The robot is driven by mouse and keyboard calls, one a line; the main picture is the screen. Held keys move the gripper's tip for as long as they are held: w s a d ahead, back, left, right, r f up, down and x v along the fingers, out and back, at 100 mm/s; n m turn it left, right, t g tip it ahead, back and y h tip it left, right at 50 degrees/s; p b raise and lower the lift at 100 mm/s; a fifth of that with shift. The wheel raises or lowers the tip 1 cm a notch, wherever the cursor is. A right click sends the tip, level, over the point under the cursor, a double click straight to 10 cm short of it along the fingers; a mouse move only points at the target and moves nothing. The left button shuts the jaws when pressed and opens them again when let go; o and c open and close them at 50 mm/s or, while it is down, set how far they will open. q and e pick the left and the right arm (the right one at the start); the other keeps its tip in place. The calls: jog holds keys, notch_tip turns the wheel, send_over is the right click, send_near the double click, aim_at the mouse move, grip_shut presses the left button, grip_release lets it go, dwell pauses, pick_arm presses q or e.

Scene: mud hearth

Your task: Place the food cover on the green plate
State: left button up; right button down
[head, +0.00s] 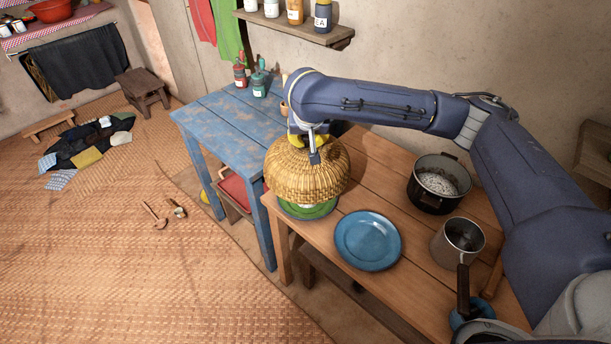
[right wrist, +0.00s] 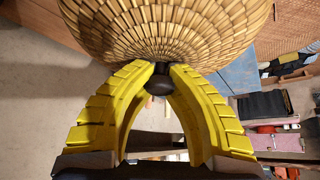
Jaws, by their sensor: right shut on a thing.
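The food cover (head: 305,172) is a domed, woven straw basket. In the head view it is over the green plate (head: 310,211), whose front rim shows below it; I cannot tell whether the cover touches the plate. The plate lies at the left end of the brown wooden table. My right gripper (head: 314,150) is at the top of the cover. In the right wrist view its yellow fingers (right wrist: 160,75) are closed around the cover's dark knob (right wrist: 159,84), with the woven dome (right wrist: 165,30) beyond. My left gripper is not in view.
A blue plate (head: 368,241) lies beside the green plate on the wooden table (head: 395,185). A black pot (head: 438,184) and a metal saucepan (head: 457,242) stand to the right. A blue table (head: 225,120) with bottles adjoins at the left. A wall shelf (head: 300,27) holds jars.

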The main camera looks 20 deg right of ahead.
aim_at(308, 163)
notch_tip(308, 163, down, 14)
jog(key=shift+r, duration=0.2)
dwell(0.4)
jog(key=shift+f, duration=0.4)
jog(key=c, duration=1.4)
grip_release()
jog(key=v, duration=1.2)
jog(key=shift+r, duration=0.4)
